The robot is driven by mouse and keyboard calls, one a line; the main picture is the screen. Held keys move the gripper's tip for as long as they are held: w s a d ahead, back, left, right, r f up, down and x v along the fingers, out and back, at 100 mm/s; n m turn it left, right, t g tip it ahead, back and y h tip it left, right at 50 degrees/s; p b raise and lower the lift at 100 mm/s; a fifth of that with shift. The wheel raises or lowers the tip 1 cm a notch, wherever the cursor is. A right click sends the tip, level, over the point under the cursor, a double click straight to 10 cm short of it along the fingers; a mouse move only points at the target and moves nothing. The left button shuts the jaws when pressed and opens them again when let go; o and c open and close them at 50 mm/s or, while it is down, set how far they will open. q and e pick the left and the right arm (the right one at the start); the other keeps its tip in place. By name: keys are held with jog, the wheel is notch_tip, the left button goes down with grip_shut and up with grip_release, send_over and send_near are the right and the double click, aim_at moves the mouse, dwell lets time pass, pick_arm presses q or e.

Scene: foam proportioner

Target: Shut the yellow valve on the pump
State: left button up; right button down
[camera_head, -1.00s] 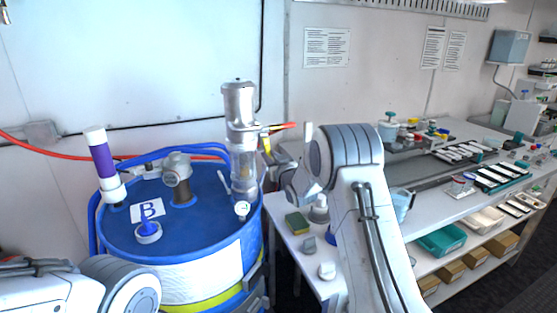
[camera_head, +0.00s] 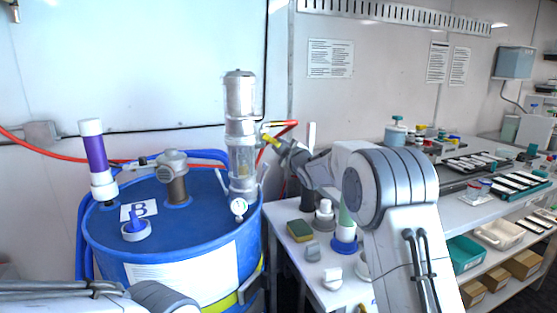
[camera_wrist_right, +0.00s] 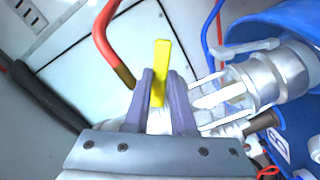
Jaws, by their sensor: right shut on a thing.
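The pump (camera_head: 240,110) is a clear and silver cylinder standing upright on the blue drum lid. The yellow valve handle (camera_head: 268,139) shows on the pump's right side, just below the red hose's fitting. My right gripper (camera_head: 279,144) reaches it from the right. In the right wrist view the yellow handle (camera_wrist_right: 161,72) stands between the two grey fingers of my right gripper (camera_wrist_right: 160,88), which are shut on it. Its tip sticks out beyond them, and its base is hidden. My left arm shows at the bottom left, but its gripper is out of view.
The blue drum (camera_head: 190,240) carries a purple tube (camera_head: 96,155), a grey fitting (camera_head: 174,170) and a gauge (camera_head: 238,206). A red hose (camera_wrist_right: 103,38) runs close beside the right gripper. The bench (camera_head: 325,265) at right holds a sponge (camera_head: 299,231) and small bottles.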

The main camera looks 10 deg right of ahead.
jog(key=shift+d+r+n+b, duration=0.1)
jog(key=shift+r+n+b, duration=0.25)
jog(key=shift+n+b, duration=0.55)
jog(key=shift+d+r+n+b, duration=0.1)
jog(key=shift+r+n+b, duration=0.3)
jog(key=shift+n, duration=1.05)
jog(key=shift+d+r+n+b, duration=0.1)
jog(key=shift+r+n+b, duration=0.25)
jog(key=shift+n+b, duration=0.55)
jog(key=shift+n, duration=0.35)
jog(key=c, duration=0.7)
grip_release()
jog(key=shift+c, duration=0.2)
jog(key=s+d+b, duration=0.2)
jog(key=s, duration=0.8)
jog(key=shift+b, duration=0.3)
